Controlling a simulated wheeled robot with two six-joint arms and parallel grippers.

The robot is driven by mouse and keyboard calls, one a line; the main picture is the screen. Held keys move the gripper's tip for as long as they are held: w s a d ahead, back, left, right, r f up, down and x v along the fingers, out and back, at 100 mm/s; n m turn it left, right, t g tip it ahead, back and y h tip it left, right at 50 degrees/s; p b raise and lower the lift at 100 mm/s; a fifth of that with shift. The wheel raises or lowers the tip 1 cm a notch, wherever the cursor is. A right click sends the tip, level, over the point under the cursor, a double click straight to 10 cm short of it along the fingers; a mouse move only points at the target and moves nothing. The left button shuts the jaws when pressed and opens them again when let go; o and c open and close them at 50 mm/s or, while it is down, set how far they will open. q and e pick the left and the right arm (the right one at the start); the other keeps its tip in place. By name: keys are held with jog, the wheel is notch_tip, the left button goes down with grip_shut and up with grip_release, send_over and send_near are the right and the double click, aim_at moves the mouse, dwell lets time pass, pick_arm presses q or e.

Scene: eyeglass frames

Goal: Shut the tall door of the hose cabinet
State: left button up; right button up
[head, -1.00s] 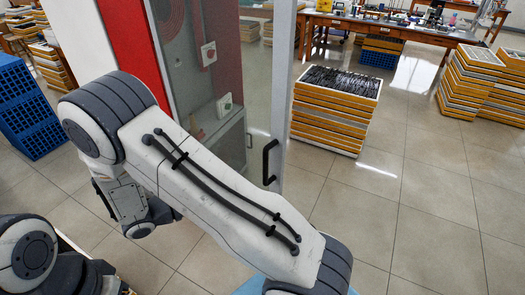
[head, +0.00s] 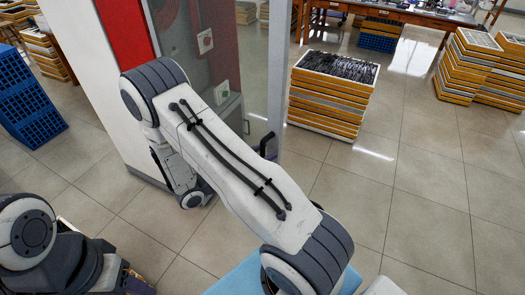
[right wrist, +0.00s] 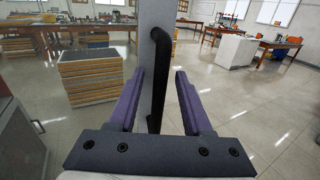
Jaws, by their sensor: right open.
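The hose cabinet shows at the upper left of the head view, with a white side and a red panel (head: 124,28). Its tall glazed door, with a pale metal edge post (head: 279,60), appears to stand open. A black upright bar handle (right wrist: 159,85) is on the door's post. It also shows, partly hidden by my arm, in the head view (head: 267,141). My right gripper (right wrist: 159,78) is open, with purple fingers on both sides of the handle and gaps visible. My left arm shows at the lower left of the head view; its gripper is not clearly seen.
A stack of yellow-edged trays (head: 330,95) stands right of the door, with more stacks (head: 470,68) farther right. Blue crates (head: 25,100) are at the far left. A workbench (head: 400,22) is at the back.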

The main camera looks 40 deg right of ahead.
grip_shut()
dwell(1.4)
